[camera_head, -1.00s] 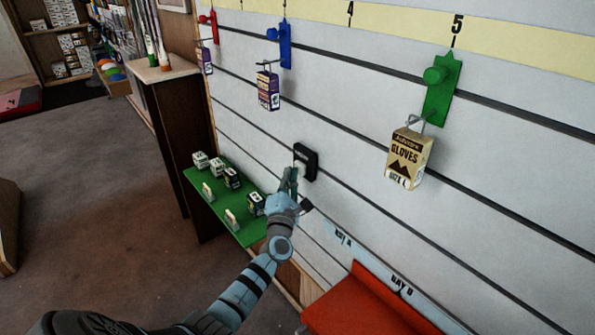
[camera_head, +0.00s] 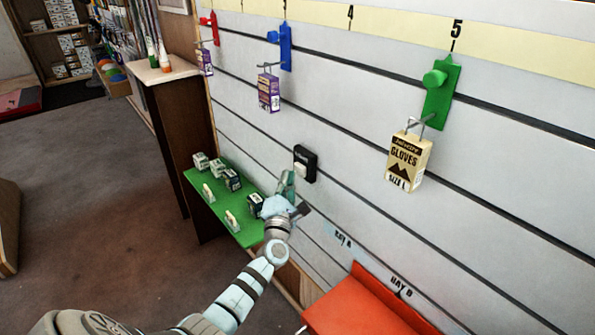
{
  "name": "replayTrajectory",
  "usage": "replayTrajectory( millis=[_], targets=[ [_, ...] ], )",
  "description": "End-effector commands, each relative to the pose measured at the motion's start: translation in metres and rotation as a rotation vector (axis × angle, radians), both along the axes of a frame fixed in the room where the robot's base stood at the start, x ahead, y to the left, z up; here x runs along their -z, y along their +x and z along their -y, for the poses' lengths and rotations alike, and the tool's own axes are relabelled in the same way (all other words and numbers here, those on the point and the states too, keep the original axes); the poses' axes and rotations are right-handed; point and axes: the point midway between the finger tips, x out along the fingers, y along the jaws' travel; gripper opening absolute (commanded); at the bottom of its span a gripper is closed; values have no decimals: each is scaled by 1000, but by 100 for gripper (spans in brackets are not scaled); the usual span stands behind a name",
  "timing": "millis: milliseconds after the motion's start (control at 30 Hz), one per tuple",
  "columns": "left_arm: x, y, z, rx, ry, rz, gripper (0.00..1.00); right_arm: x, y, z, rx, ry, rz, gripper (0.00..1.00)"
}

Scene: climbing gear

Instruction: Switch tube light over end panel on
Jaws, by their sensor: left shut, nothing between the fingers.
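A black wall switch (camera_head: 305,163) with a pale rocker is fixed to the white slatted wall, right of the green shelf. My left gripper (camera_head: 287,178) is shut and empty, just below and left of the switch, with a small visible gap to it. The tube light itself is not in view. My right gripper is not in view.
A green shelf (camera_head: 211,187) with several small boxes lies left of my gripper. A red-orange surface (camera_head: 360,308) is below right. A gloves box (camera_head: 408,162) and purple boxes hang on hooks. A brown cabinet (camera_head: 180,130) stands at left.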

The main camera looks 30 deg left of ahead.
Motion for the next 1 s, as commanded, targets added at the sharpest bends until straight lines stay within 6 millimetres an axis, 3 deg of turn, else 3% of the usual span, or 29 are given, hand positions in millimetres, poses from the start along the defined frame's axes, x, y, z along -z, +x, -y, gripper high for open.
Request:
replayTrajectory(
  millis=[133,500,1000],
  targets=[
    [-1,-7,-2,0,2,-1,0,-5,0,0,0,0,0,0],
    [-2,-55,-17,0,2,-1,0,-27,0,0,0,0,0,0],
    [0,-57,-17,-1,0,1,0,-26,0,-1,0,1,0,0]
  ],
)
